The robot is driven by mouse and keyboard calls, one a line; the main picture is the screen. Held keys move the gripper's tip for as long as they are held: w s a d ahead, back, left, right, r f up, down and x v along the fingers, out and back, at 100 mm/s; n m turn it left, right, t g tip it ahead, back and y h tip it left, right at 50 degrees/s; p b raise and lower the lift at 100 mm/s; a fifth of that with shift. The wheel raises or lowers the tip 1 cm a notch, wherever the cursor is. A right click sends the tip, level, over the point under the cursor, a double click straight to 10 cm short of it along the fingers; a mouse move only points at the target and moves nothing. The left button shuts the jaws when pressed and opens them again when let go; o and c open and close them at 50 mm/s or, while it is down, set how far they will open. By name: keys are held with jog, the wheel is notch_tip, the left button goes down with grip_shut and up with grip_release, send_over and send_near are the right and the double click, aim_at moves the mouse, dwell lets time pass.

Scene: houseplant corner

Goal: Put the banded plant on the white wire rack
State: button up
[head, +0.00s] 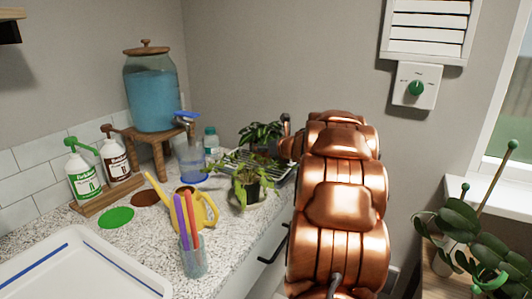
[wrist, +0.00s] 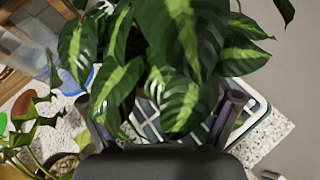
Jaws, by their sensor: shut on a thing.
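The banded plant (wrist: 185,60), with dark green leaves striped paler green, fills the upper wrist view. In the head view the plant (head: 260,134) shows at the back of the counter, left of my arm. My gripper (wrist: 165,118) is shut on it, with one finger on each side below the leaves. Leaves hide the pot and the grip itself. The white wire rack (head: 284,176) lies under and in front of the plant; its pale rim also shows in the wrist view (wrist: 257,112). I cannot tell whether the pot touches the rack.
A trailing plant (head: 246,181) in a dark pot stands just in front of the rack. A clear jug (head: 190,160), a yellow watering can (head: 203,212) and a cup of tools (head: 193,258) stand to the left. A blue-filled dispenser (head: 152,95) sits on a wooden stand behind.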

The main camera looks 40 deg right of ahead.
jog(key=shift+f, duration=0.3)
jog(key=shift+f, duration=0.2)
jog(key=o, duration=1.5)
jog(key=shift+c, duration=0.2)
jog(key=shift+r, duration=0.1)
jog(key=shift+r, duration=0.15)
jog(key=shift+s, duration=0.35)
jog(key=b+v, duration=0.1)
jog(key=v, duration=1)
jog(key=shift+a, duration=0.15)
jog(key=shift+s+r, duration=0.1)
